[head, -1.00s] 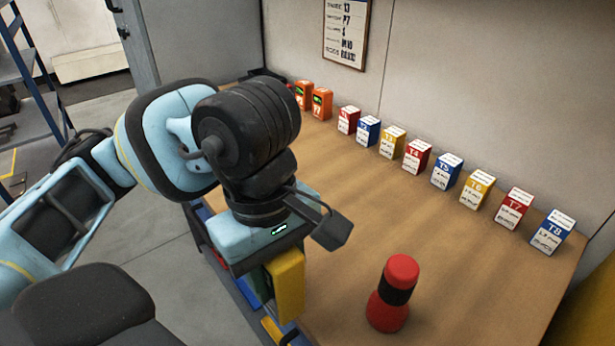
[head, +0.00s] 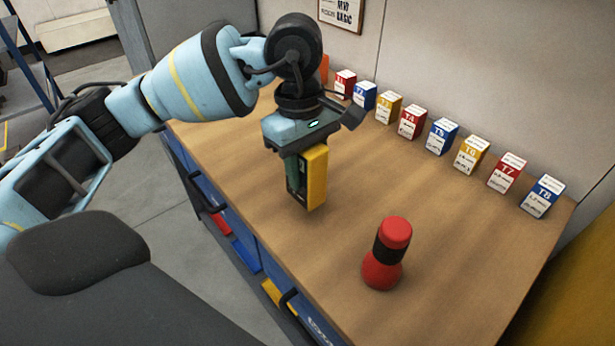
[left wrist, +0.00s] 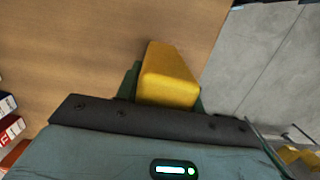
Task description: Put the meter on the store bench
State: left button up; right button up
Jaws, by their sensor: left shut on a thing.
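The meter (head: 316,180) is a yellow block with a dark face, held upright in my left gripper (head: 302,170). The gripper is shut on it, with green fingers at its sides. The meter is over the wooden top of the bench (head: 245,175); I cannot tell whether its lower end touches the wood. In the left wrist view the yellow meter (left wrist: 168,78) sticks out between the fingers, with the bench top (left wrist: 60,45) behind it and grey floor to the right. My right gripper is not in view.
A red flask-like object with a black band (head: 387,252) stands near the bench's front edge. Several red, blue and yellow labelled boxes (head: 442,137) line the back wall. An orange item (head: 324,68) is mostly hidden behind my arm. The middle of the bench top is clear.

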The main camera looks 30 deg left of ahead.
pick_arm(q)
jog(key=shift+w+a, duration=0.1)
jog(key=shift+w, duration=0.3)
notch_tip(320, 180, down, 3)
jog(key=shift+s+f, duration=0.1)
jog(key=shift+f, duration=0.05)
jog(key=shift+f, duration=0.2)
jog(key=o, duration=1.2)
jog(key=shift+f, duration=0.1)
jog(key=shift+r, duration=0.55)
jog(key=r, duration=0.3)
jog(key=a+r, duration=0.1)
jog(key=r, duration=0.7)
jog(key=shift+w+a+r, duration=0.15)
jog(key=shift+w, duration=0.1)
